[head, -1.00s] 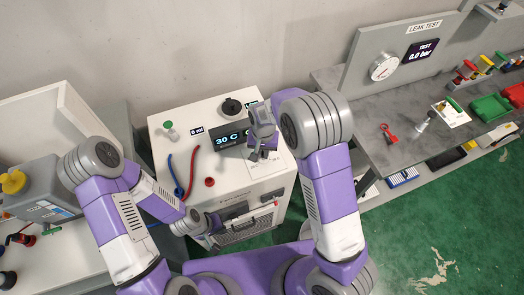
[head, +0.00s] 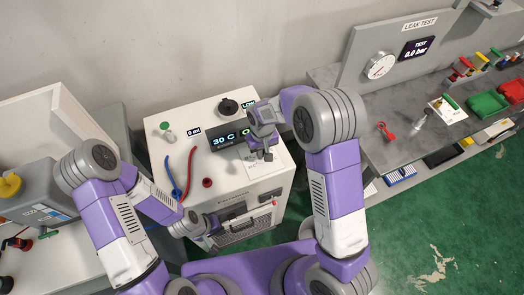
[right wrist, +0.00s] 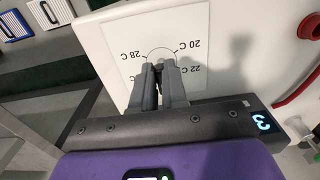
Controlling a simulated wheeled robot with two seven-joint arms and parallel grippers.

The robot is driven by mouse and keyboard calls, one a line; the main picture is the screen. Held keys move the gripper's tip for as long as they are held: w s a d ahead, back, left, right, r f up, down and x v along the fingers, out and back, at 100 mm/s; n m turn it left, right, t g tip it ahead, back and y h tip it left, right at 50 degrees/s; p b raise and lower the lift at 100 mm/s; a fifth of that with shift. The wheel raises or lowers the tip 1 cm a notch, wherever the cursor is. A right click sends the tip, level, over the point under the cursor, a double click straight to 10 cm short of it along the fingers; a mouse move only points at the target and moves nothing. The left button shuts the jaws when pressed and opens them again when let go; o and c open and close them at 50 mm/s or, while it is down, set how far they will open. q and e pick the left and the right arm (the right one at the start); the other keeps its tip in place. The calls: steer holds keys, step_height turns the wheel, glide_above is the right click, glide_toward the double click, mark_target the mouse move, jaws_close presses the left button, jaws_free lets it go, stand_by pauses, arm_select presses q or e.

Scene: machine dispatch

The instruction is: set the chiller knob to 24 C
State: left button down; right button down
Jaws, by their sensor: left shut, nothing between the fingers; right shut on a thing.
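The chiller (head: 170,112) is a white cabinet with a dark display (head: 228,138) reading 30 C. My right gripper (head: 262,156) is over the white dial plate (head: 266,172) at the top's right side. In the right wrist view the dial plate (right wrist: 118,38) shows 28 C, 20 C and 22 C around a circle; other marks are hidden. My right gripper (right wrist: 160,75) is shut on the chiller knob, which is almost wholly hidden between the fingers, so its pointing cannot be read. My left gripper (head: 209,243) is shut and empty, low by the chiller's front.
A blue hose (head: 169,175), a red hose (head: 190,165) and a red cap (head: 207,182) are on the chiller top, left of the dial plate. A black cap (head: 229,106) stands behind the display. A grey leak-test bench (head: 345,120) stands to the right.

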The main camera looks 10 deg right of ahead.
steer(key=c, duration=1.2)
jaws_free()
steer(key=shift+o, duration=0.2)
step_height(320, 180, up, 8)
steer(key=shift+f+p, duration=0.2)
steer(key=shift+p, duration=0.2)
